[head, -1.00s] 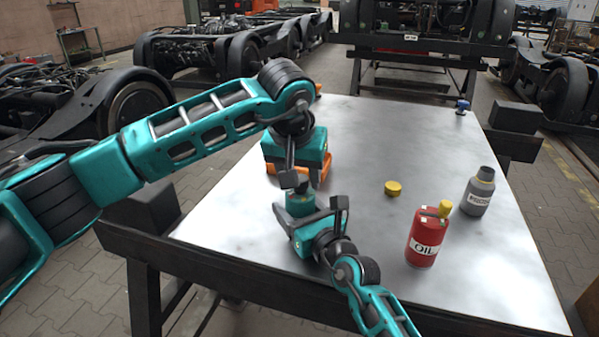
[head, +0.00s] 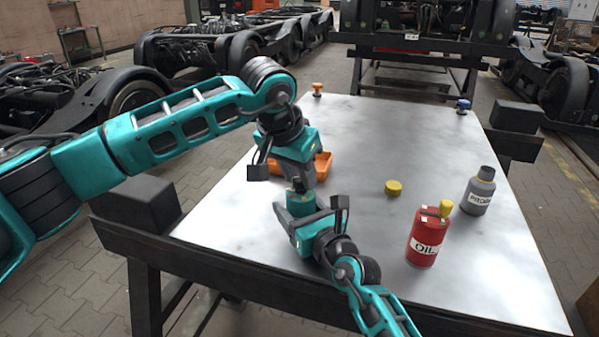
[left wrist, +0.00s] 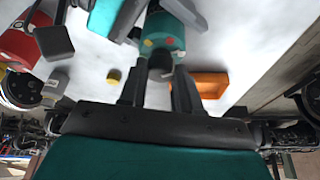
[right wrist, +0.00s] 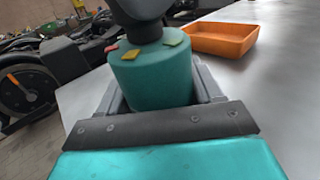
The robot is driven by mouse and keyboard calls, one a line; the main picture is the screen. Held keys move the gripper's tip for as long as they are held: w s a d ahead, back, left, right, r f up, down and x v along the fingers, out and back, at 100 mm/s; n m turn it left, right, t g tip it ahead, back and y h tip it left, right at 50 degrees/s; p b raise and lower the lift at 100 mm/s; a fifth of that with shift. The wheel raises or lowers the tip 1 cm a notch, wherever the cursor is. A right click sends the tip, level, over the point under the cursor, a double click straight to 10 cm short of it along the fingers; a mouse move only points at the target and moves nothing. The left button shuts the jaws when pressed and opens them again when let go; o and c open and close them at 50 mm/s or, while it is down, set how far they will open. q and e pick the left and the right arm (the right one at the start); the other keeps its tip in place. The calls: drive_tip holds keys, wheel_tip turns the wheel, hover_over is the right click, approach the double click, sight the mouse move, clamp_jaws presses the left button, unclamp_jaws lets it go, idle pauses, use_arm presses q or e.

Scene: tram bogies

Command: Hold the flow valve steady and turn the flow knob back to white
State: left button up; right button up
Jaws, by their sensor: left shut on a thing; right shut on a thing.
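The flow valve (head: 301,204) is a teal upright cylinder near the table's front left. In the right wrist view the valve body (right wrist: 152,80) sits between the fingers of my right gripper (right wrist: 158,92), which is shut on it. In the head view my left gripper (head: 297,181) mostly hides the knob. Which mark the knob points at, I cannot tell.
An orange tray (head: 323,167) stands just behind the valve, close to my left gripper. A red oil can (head: 424,243), a grey bottle (head: 479,192) and a yellow lid (head: 393,188) are to the right. The table's middle and back (head: 390,130) are mostly clear.

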use_arm(q)
drive_tip(key=o, duration=1.1)
drive_tip(key=shift+r, duration=0.1)
